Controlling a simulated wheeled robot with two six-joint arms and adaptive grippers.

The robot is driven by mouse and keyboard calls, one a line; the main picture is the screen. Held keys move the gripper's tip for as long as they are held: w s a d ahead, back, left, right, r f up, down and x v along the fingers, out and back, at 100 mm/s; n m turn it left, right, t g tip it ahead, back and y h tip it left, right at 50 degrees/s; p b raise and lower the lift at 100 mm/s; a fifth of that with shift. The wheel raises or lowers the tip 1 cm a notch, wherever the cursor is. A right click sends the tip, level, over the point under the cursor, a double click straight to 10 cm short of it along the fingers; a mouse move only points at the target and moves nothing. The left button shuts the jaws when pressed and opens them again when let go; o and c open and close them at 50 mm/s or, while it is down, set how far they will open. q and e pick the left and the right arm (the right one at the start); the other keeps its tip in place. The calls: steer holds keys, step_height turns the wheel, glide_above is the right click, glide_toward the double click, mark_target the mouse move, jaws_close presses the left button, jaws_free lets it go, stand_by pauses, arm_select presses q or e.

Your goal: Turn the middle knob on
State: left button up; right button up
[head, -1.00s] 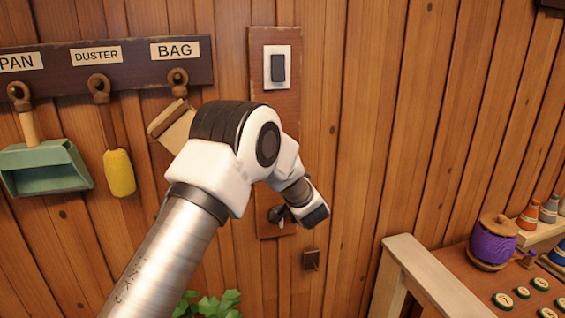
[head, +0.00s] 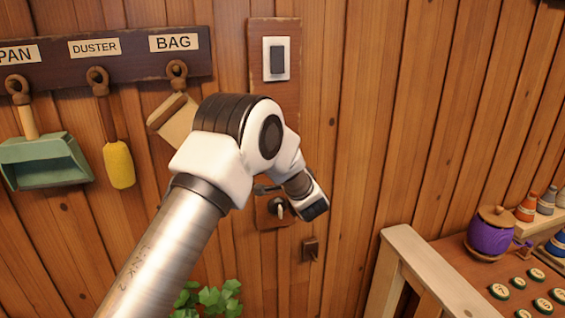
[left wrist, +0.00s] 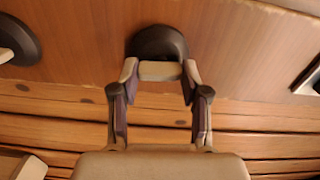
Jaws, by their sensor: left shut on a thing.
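A tall wooden panel (head: 274,94) on the wall carries a dark rocker switch in a white frame (head: 277,59) at its top. A lower knob (head: 278,208) with a dark base and pale handle shows at its bottom. The middle knob is hidden behind my left arm in the head view. In the left wrist view, my left gripper (left wrist: 161,72) is shut on the pale handle of the middle knob (left wrist: 158,43), whose dark round base stands behind the fingertips. Another knob (left wrist: 16,42) lies left of it and the switch (left wrist: 309,76) right. My right gripper is out of view.
A rack (head: 130,71) with a dustpan (head: 45,162), a yellow duster (head: 118,166) and a bag hangs left of the panel. A small wall fitting (head: 310,249) sits below right. A bench (head: 407,250) with a purple pot (head: 491,233) stands at right. Bare wall separates panel and bench.

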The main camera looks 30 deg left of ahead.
arm_select(q)
steer(key=shift+m, duration=0.6)
steer(key=o, duration=1.1)
steer(key=shift+w, duration=0.1)
steer(key=shift+o, duration=0.2)
steer(key=v, duration=1.2)
